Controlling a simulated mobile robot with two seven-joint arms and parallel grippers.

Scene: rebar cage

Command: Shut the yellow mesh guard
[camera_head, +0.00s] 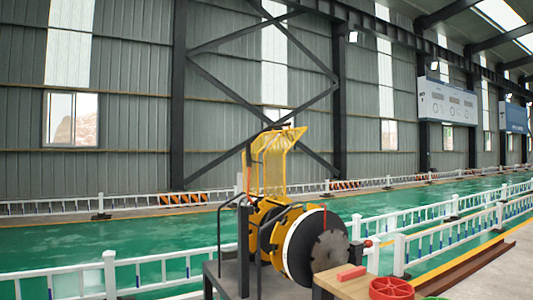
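The yellow mesh guard (270,162) is in the head view, a little right of the middle. It stands raised and open above the machine (264,228), with its upper edge bent over to the right. Below it is a large dark disc (312,245) with a pale rim, facing right. The machine rests on a dark metal stand (228,277). Neither of my grippers is in view, and nothing touches the guard.
White railings (160,270) run across the green floor behind the machine. A brown steel beam (465,268) lies at the right.

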